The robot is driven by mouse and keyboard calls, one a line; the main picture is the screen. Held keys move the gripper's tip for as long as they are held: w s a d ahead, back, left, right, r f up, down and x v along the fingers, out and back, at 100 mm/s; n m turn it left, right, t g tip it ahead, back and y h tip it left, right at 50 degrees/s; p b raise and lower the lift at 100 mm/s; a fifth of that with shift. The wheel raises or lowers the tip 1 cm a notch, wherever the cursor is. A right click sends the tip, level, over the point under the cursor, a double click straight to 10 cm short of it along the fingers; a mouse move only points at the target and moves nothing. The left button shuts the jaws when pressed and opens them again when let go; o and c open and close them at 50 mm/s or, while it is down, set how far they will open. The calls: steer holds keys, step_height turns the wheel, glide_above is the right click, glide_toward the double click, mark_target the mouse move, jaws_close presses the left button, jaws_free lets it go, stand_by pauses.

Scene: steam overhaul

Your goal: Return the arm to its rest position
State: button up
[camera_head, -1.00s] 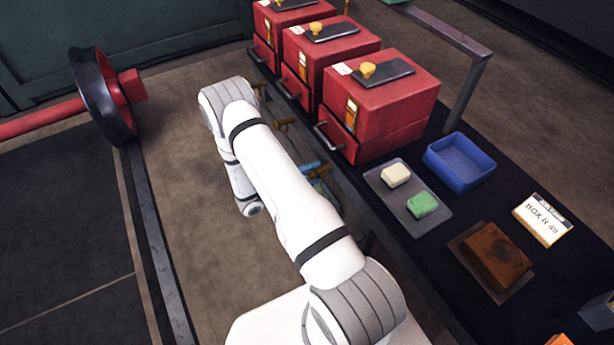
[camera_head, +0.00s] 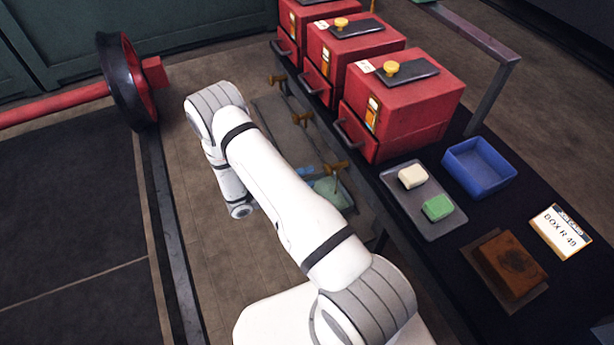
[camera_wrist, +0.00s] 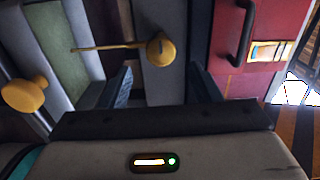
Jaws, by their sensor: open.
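My white arm (camera_head: 280,195) reaches up from the lower middle of the head view, bends at the elbow, and its forearm drops toward the floor left of the dark bench. My gripper itself is hidden or not clear in the head view. In the wrist view my gripper (camera_wrist: 160,88) shows two dark blue-grey fingers held wide apart. I see nothing held between them. A brass knob on a rod (camera_wrist: 158,50) shows beyond the fingertips, and another brass knob (camera_wrist: 25,95) is at the left.
Red drawer boxes (camera_head: 400,110) line the bench. A grey tray (camera_head: 432,225) holds a cream block and a green block, beside a blue bin (camera_head: 480,165) and a rusty brown block (camera_head: 508,262). Brass valves (camera_head: 302,119) stick out along the bench's left side.

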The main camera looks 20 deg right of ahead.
steer(key=s+r+m+g+y+p, duration=0.35)
steer(key=r+m, duration=0.55)
steer(key=r, duration=0.3)
steer(key=s+r+m+g+y+p, duration=0.2)
steer(key=s+r+m+y, duration=0.25)
steer(key=r+m, duration=0.6)
steer(key=s+a+r+m+t+y+p, duration=0.2)
steer(key=s+r+m+y, duration=0.1)
steer(key=r+m, duration=0.2)
steer(key=s+a+r+m+t+y+p, duration=0.2)
steer(key=r+m, duration=0.4)
steer(key=r, duration=0.3)
steer(key=s+a+r+m+t+y+p, duration=0.2)
steer(key=s+a+r+m+t+y, duration=0.1)
steer(key=r, duration=0.5)
steer(key=shift+s+a+m+y+p, duration=0.25)
steer(key=shift+s+m+y+p, duration=0.15)
steer(key=shift+s+m+y, duration=0.65)
steer(key=shift+s+a+r+m+t, duration=0.2)
steer(key=shift+s+r+m+t, duration=0.1)
steer(key=shift+m, duration=0.2)
steer(key=shift+c, duration=0.3)
